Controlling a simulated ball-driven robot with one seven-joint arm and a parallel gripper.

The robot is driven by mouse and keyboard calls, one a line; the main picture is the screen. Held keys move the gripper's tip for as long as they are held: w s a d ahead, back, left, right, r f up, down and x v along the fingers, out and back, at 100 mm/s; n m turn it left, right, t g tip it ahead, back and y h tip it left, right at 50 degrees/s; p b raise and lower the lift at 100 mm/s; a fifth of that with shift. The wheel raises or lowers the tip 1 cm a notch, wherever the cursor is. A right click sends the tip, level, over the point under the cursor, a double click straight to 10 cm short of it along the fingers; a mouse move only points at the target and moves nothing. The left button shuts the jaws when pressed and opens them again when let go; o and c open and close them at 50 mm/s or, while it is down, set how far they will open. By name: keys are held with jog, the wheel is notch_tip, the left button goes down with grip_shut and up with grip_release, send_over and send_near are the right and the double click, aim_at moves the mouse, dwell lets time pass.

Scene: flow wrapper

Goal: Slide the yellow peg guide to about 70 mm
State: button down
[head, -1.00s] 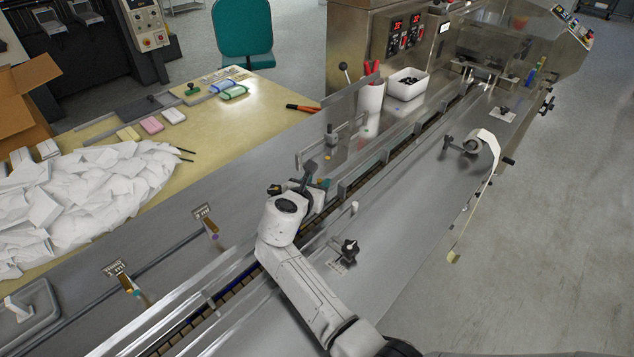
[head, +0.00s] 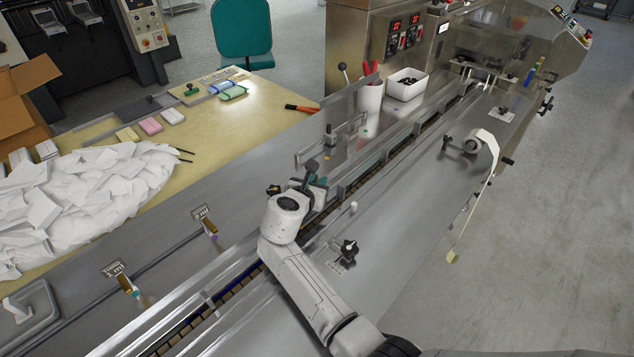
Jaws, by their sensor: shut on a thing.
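My gripper (head: 308,182) is over the near side of the flow wrapper's infeed channel, pointing down and away. My white wrist covers most of its fingers. I cannot tell whether that dot is the yellow peg. No scale in millimetres is readable.
Labelled pegs (head: 208,229) stand along a rod at the left. A white bin (head: 407,84) and a red-handled holder (head: 369,95) stand behind.

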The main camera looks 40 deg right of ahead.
jog(key=shift+s+r+p, duration=0.1)
jog(key=shift+r+p, duration=0.05)
jog(key=shift+p, duration=0.4)
jog(key=c, duration=1.1)
grip_release()
jog(key=v, duration=1)
jog(key=shift+s+a, duration=0.2)
jog(key=shift+a, duration=0.15)
